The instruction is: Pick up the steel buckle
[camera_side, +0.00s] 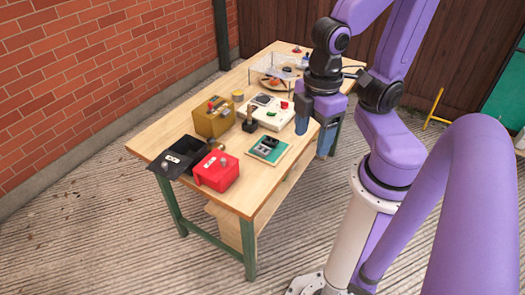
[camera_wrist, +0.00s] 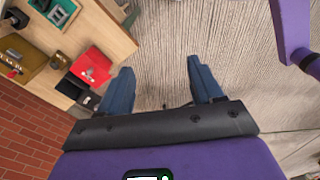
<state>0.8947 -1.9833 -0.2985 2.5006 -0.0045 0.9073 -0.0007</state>
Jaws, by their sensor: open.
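I cannot pick out the steel buckle for certain; small grey pieces show on the red box (camera_side: 215,173) and in the black open bin (camera_side: 166,165), too small to name. The red box also shows in the wrist view (camera_wrist: 92,66). My gripper (camera_side: 314,136) is open and empty, its blue fingers pointing down near the right edge of the wooden table (camera_side: 228,195). In the wrist view my gripper (camera_wrist: 160,70) has bare ground between its fingers, and the table lies to the upper left.
A green board with dark parts (camera_side: 268,148), a brown-yellow box (camera_side: 213,118), a joystick (camera_side: 250,121) and a pale control panel (camera_side: 270,110) stand on the table. A clear rack (camera_side: 280,66) is at the far end. A brick wall (camera_side: 100,70) runs along the left.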

